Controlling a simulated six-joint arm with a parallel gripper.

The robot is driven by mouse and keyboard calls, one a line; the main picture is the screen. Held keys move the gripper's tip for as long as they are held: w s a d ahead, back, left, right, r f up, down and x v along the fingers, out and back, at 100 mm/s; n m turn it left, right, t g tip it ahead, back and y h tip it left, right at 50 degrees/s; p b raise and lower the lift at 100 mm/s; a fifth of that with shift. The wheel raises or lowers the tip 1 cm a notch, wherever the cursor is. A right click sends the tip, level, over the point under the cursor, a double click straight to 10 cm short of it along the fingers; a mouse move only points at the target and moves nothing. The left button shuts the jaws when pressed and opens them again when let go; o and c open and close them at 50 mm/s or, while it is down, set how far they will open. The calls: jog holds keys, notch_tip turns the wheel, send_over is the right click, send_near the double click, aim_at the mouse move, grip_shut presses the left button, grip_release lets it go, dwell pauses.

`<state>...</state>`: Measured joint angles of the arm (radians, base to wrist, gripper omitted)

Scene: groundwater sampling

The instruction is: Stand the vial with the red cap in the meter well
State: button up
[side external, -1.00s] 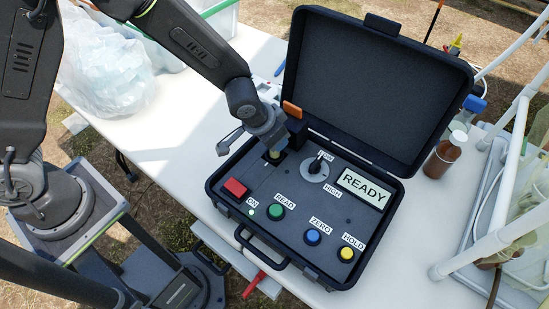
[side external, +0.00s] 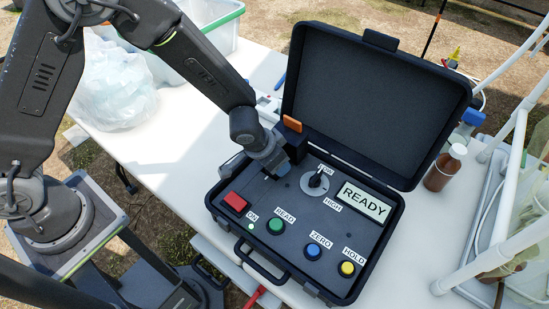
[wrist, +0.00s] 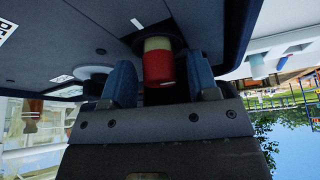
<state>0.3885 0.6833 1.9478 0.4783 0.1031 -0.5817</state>
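The vial with the red cap (wrist: 159,69) shows in the wrist view, its pale body (wrist: 157,43) going into a dark round opening, the meter well (wrist: 176,42). It looks in line with the well; how deep it sits I cannot tell. My gripper (wrist: 161,84) is open, its two blue fingers on either side of the red cap with a gap showing on both sides. In the side view my gripper (side external: 279,167) is low over the meter case (side external: 372,240) and hides the vial and the well.
The meter panel has a red button (side external: 235,203), a green button (side external: 275,227), a dial (side external: 315,183) and a display (side external: 363,201) reading READY. An orange-tipped piece (side external: 292,124) stands close behind my gripper. The open lid (side external: 375,100) rises behind. A brown bottle (side external: 443,170) stands to the right.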

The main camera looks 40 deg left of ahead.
jog(key=s+a+r+n, duration=0.1)
jog(key=s+a+r, duration=0.2)
jog(key=r, duration=0.4)
jog(key=s+a+r, duration=0.3)
jog(key=r, duration=0.4)
jog(key=s+a+r+n, duration=0.1)
jog(key=s+a+r, duration=0.2)
jog(key=r, duration=0.5)
jog(key=s+a+r, duration=0.2)
jog(key=s+a, duration=0.1)
jog(key=s, duration=0.2)
jog(key=s+a+r+n+t+y, duration=0.1)
jog(key=s+a+r, duration=0.2)
jog(key=s, duration=0.3)
jog(key=shift+s+a+r, duration=0.25)
jog(key=shift+a, duration=0.05)
jog(key=shift+c, duration=0.4)
